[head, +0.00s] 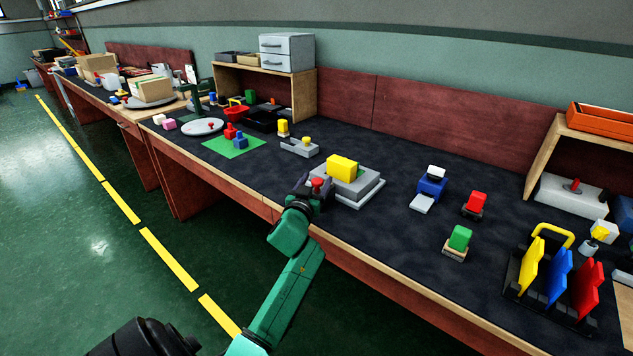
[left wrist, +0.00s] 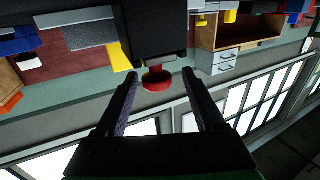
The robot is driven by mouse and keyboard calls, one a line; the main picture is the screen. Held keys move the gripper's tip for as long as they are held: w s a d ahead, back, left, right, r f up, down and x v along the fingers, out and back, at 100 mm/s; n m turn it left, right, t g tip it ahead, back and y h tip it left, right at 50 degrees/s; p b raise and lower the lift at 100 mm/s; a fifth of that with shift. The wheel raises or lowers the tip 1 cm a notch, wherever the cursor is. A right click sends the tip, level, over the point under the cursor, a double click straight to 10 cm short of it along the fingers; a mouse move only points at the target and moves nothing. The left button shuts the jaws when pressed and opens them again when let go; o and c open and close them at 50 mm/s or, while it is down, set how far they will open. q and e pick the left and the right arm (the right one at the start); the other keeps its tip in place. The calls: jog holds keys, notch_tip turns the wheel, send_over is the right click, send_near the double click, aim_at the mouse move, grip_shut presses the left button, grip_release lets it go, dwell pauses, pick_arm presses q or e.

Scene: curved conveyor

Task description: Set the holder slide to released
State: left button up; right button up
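The holder looks to be the grey stepped base (head: 365,192) near the table's front edge, with a yellow block (head: 342,168) on top. A red knob (head: 317,183) shows at its front left corner; I take it for the slide's knob. My left gripper (head: 316,191) is at this knob, its dark fingers on either side. In the left wrist view, the red knob (left wrist: 157,80) sits between the open fingers (left wrist: 158,88), with a gap on both sides. The slide itself is hidden, so its position cannot be told. My right gripper is out of view.
Right of the holder stand a blue-and-white piece (head: 432,187), a red block (head: 475,203) and a green block (head: 460,238). A grey bracket (head: 300,147) with a yellow knob lies behind left. Yellow, blue and red panels (head: 557,277) stand far right. Bare dark tabletop lies between.

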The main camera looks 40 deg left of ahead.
pick_arm(q)
jog(key=v, duration=1.4)
jog(key=shift+s, duration=0.25)
